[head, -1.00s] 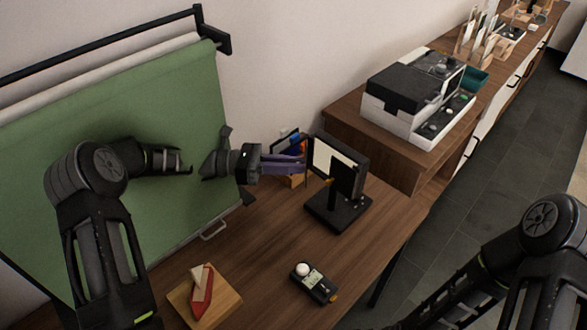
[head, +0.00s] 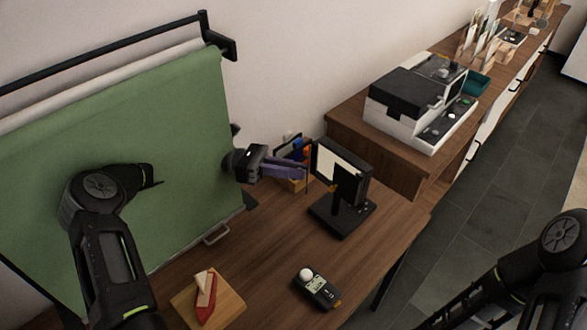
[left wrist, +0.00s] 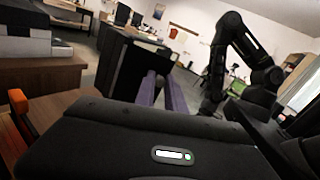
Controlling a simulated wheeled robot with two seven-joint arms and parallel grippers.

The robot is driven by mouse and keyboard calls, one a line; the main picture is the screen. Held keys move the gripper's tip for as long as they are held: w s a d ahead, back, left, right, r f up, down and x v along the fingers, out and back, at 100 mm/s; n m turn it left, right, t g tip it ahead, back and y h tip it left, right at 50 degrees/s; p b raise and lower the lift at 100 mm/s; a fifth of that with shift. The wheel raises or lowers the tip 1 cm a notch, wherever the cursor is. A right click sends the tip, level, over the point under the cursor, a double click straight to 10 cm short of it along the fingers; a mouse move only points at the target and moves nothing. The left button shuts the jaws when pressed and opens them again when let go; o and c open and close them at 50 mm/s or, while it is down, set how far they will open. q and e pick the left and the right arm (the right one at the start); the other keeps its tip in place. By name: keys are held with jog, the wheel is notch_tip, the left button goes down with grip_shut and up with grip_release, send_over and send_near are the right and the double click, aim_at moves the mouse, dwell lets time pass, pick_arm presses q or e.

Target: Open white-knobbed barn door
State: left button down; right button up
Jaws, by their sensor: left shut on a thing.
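The studio light (head: 359,189) is a black panel with a pale face and dark flaps, on a square black base on the wooden table. It also shows as a dark box in the left wrist view (left wrist: 128,68). My left gripper (head: 304,172) comes from the left with purple fingers, which also show in the left wrist view (left wrist: 160,92). They reach the light's left edge and are shut on what looks like its thin left barn door (head: 307,165). I cannot make out a white knob. My right gripper is out of view.
A light meter (head: 318,289) and a wooden block with a red-and-white piece (head: 206,298) lie in front. A black-and-white machine (head: 415,105) stands on the counter behind.

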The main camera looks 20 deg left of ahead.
pick_arm(q)
jog(key=shift+s+d+f, duration=0.15)
jog(key=shift+f, duration=0.35)
jog(key=c, duration=1.8)
grip_release()
jog(key=shift+o, duration=2)
jog(key=shift+r, duration=0.25)
jog(key=shift+d, duration=0.1)
